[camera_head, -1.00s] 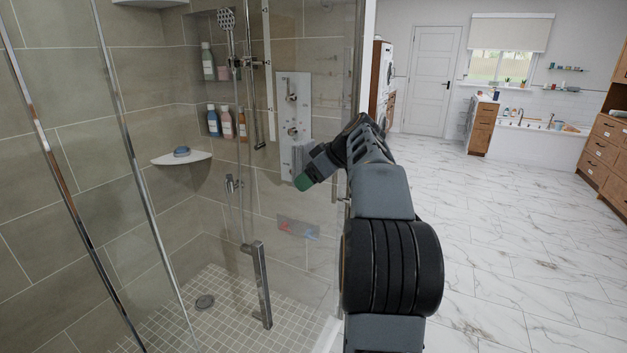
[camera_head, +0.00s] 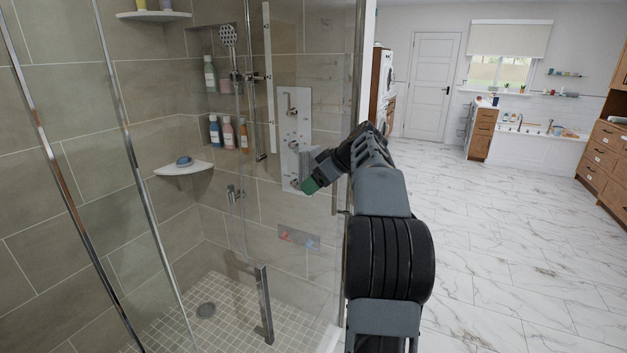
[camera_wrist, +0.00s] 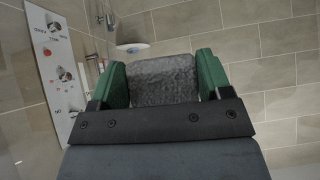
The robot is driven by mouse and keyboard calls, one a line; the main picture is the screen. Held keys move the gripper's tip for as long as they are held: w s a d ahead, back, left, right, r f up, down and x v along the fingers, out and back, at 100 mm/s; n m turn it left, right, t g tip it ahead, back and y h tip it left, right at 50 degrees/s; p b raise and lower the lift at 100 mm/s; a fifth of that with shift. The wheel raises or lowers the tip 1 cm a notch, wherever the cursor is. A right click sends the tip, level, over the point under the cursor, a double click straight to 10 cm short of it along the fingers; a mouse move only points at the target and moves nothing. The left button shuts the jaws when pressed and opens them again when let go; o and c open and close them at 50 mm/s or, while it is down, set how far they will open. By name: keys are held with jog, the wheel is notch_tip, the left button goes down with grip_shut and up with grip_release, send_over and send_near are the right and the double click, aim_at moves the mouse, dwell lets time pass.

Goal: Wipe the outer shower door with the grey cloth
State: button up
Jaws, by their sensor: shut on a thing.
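The grey cloth (camera_wrist: 163,80) shows in the wrist view as a rough grey block between the green fingertips. My gripper (camera_wrist: 163,72) is shut on it. In the head view my gripper (camera_head: 311,185) is seen from behind at the glass, just left of the door frame, and the cloth cannot be made out clearly there. The clear glass shower door (camera_head: 222,270) fills the left and centre of the head view, with a vertical metal handle (camera_head: 263,303) low on it. I cannot tell whether the cloth touches the glass.
Through the glass are a white shower panel (camera_head: 292,125), a corner shelf (camera_head: 182,169) with a blue item, and several bottles in niches. To the right is open marble floor (camera_head: 500,240), with wooden drawers (camera_head: 603,148) at the far right and a bathtub (camera_head: 540,147) behind.

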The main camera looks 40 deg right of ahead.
jog(key=w+d+p, duration=0.7)
jog(key=d+p, duration=0.5)
jog(key=p, duration=0.4)
jog(key=shift+d, duration=0.35)
dwell(1.0)
jog(key=shift+s+a+f, duration=0.1)
jog(key=shift+f, duration=0.1)
